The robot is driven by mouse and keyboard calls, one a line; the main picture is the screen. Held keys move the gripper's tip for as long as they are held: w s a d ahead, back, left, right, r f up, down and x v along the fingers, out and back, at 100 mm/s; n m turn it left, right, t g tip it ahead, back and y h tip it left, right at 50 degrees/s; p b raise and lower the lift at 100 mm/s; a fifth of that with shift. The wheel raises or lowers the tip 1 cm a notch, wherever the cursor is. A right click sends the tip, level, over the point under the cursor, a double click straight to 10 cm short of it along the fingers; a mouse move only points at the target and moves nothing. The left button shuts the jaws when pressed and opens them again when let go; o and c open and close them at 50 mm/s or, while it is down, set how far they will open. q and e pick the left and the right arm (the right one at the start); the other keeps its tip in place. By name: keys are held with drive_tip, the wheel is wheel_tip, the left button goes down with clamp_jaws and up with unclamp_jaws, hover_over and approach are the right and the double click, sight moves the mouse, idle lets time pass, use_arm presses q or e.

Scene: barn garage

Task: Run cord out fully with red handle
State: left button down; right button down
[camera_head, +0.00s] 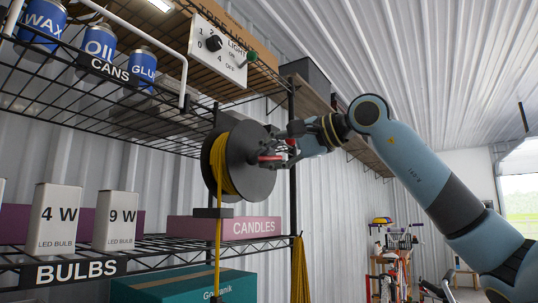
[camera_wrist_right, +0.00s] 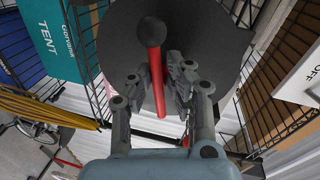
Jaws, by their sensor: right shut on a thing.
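A black cord reel (camera_head: 252,170) with yellow cord (camera_head: 218,165) wound on it hangs at the shelf's right end. The cord runs down from the reel through a dark block (camera_head: 213,213). The red handle (camera_head: 268,157) sticks out from the reel's right face. In the right wrist view the red handle (camera_wrist_right: 156,80) is a bar with a black knob at its upper end, in front of the dark disc (camera_wrist_right: 215,45). My right gripper (camera_head: 281,152) is shut on the red handle; its fingers (camera_wrist_right: 158,92) stand on both sides of it. My left gripper is not in view.
A bicycle (camera_head: 395,265) stands farther back.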

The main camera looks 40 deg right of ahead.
drive_tip(key=shift+f, duration=0.35)
drive_tip(key=c, duration=1.4)
unclamp_jaws()
drive_tip(key=shift+s, duration=0.1)
drive_tip(key=shift+c, duration=0.2)
drive_tip(key=shift+o, duration=0.3)
drive_tip(key=shift+r, duration=0.1)
